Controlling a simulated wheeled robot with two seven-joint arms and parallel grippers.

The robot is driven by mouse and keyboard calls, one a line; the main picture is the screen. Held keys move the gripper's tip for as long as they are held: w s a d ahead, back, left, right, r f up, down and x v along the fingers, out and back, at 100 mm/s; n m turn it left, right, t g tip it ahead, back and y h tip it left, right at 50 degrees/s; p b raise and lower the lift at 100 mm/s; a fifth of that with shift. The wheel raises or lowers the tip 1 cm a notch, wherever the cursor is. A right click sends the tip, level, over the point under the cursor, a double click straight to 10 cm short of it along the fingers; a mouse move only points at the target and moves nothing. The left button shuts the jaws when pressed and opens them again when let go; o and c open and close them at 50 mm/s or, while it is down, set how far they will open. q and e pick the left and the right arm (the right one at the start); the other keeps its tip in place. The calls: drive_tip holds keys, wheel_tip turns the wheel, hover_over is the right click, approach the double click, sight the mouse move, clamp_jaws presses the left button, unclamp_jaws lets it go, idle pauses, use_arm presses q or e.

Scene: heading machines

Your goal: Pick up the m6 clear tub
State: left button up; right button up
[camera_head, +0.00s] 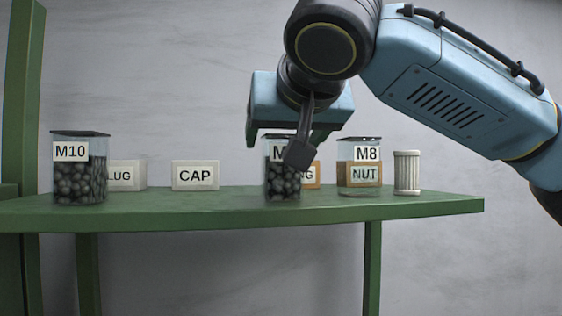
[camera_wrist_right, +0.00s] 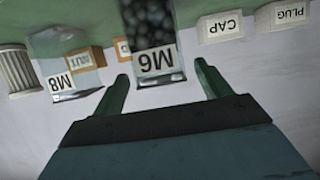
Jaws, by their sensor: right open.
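The M6 clear tub (camera_head: 283,187) stands on the green shelf, filled with dark balls. My right gripper and wrist hide part of its top and label in the head view. In the wrist view the M6 tub (camera_wrist_right: 152,60) appears upside down with its label readable. My right gripper (camera_head: 284,138) is open over the top of the tub. In the wrist view its two green fingers (camera_wrist_right: 162,75) show on either side of the tub's labelled end, with gaps visible. I cannot tell how deep the tub sits between them. My left gripper is not in view.
On the green shelf (camera_head: 240,210), an M10 tub (camera_head: 80,180) stands at left. PLUG (camera_head: 125,176) and CAP (camera_head: 195,175) boxes stand between the tubs. To the right are a partly hidden tan box (camera_head: 313,175), an M8 tub (camera_head: 359,155), a NUT box (camera_head: 365,174) and a white ribbed cylinder (camera_head: 407,173).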

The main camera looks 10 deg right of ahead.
drive_tip(key=p+x, duration=0.2)
drive_tip(key=x, duration=0.1)
drive_tip(key=shift+w+f, duration=0.1)
drive_tip(key=shift+w, duration=0.3)
drive_tip(key=shift+w+f, duration=0.25)
drive_tip(key=shift+w, duration=0.15)
drive_tip(key=shift+s, duration=0.1)
drive_tip(key=c, duration=1.2)
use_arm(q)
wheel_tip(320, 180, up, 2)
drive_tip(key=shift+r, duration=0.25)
use_arm(e)
drive_tip(key=shift+c, duration=0.8)
drive_tip(key=shift+r, duration=0.1)
